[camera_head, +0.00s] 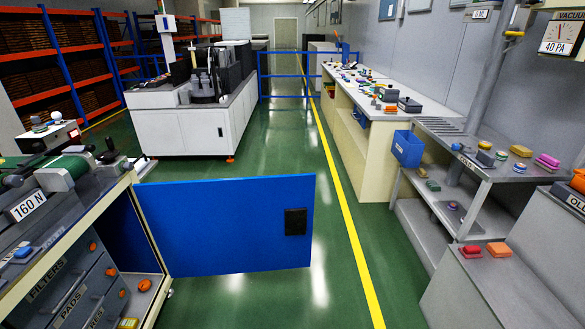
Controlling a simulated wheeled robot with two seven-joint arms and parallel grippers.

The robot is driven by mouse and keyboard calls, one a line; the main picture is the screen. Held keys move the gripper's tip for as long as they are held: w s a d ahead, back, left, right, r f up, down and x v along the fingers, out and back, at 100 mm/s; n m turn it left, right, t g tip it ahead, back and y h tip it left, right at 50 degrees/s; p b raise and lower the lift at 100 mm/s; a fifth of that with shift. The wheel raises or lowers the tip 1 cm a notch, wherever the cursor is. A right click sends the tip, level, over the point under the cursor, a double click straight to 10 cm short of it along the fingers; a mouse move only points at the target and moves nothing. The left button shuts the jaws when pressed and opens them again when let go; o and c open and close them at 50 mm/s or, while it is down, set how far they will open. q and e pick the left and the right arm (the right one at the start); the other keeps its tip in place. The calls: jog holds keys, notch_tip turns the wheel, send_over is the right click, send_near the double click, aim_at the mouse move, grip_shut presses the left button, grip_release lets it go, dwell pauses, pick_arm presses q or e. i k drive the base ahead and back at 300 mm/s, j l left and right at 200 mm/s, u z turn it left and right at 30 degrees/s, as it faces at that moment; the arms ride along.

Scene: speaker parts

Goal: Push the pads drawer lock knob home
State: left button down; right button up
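The drawer labelled PADS (72,303) is in a dark grey drawer stack at the lower left, inside a cabinet under a bench. Its front looks closed, seen at a steep angle. An orange lock knob (111,271) sits at the right end of this drawer front. I cannot tell how far the knob stands out. Similar orange knobs are on the drawer above (92,246) and the drawer below (122,293). The cabinet's blue door (225,225) stands wide open to the right, with a black handle plate. Neither of my grippers is in view.
The open blue door spans the space right of the drawers. An orange item (145,285) lies on the cabinet floor beside the drawer stack. A bench device labelled 160 N (28,206) stands above. Green floor (270,295) is clear; a grey shelf unit (455,165) stands at right.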

aim_at(112, 272)
jog(key=u, duration=1.75)
